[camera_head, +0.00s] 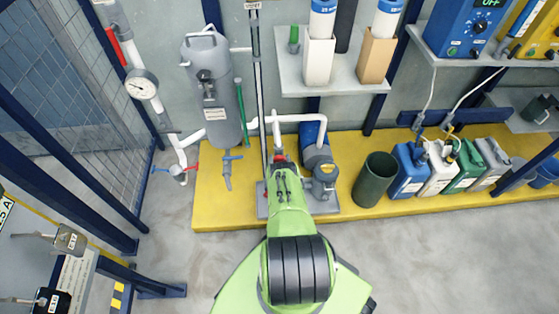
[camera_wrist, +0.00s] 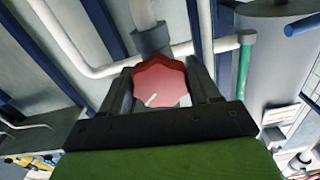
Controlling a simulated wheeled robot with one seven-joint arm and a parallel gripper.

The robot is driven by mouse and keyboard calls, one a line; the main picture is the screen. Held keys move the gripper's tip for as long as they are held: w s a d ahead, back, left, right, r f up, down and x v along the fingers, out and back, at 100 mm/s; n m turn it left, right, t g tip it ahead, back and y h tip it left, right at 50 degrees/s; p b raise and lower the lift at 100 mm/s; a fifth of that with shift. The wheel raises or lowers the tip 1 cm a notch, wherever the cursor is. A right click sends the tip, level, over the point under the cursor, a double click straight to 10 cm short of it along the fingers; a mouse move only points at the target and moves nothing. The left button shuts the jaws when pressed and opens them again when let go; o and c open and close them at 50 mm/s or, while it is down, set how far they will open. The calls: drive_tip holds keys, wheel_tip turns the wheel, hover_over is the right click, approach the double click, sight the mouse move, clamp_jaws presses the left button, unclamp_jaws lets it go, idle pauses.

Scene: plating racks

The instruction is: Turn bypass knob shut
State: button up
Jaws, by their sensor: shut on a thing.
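The bypass knob (camera_wrist: 160,84) is red and lobed, with a pale pointer line on its face. In the wrist view it sits between the two dark fingers of my gripper (camera_wrist: 160,90), which is shut on it. The pointer line lies toward the lower left of the knob. A grey fitting (camera_wrist: 152,41) and white pipe (camera_wrist: 143,12) stand behind it. In the head view my green arm reaches to the pipework, and my gripper (camera_head: 280,162) and the knob are mostly hidden there.
A grey tank (camera_head: 211,90) stands to the left and a blue pump (camera_head: 317,150) to the right. A dark green bin (camera_head: 374,180) and several canisters (camera_head: 408,170) line the yellow platform (camera_head: 225,205). A shelf (camera_head: 333,80) hangs above. The grey floor in front is open.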

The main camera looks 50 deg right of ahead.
drive_tip(key=shift+n, duration=2.7)
drive_tip(key=o, duration=1)
drive_tip(key=shift+a+f, duration=0.1)
